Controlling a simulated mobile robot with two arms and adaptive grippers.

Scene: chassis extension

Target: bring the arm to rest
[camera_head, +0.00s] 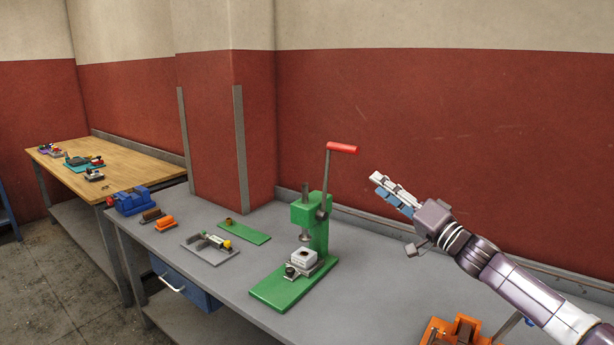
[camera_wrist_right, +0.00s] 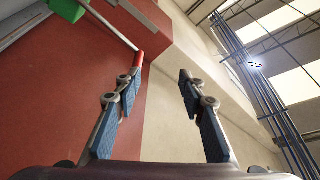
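My right gripper (camera_head: 388,188) is raised above the grey workbench (camera_head: 385,285), to the right of a green lever press (camera_head: 318,235). In the right wrist view, the right gripper (camera_wrist_right: 161,68) has its two fingers apart with nothing between them. The press's red handle (camera_head: 342,148) stands up at the top of its lever. In the wrist view the red handle (camera_wrist_right: 139,57) shows close to the left-hand fingertip, but the head view shows a gap between them. My left gripper is out of view.
A grey fixture (camera_head: 210,248), green plate (camera_head: 242,231) and blue vise (camera_head: 131,201) lie further left. An orange part (camera_head: 459,330) is at the front, below my right arm. The red wall (camera_head: 450,120) rises behind the bench.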

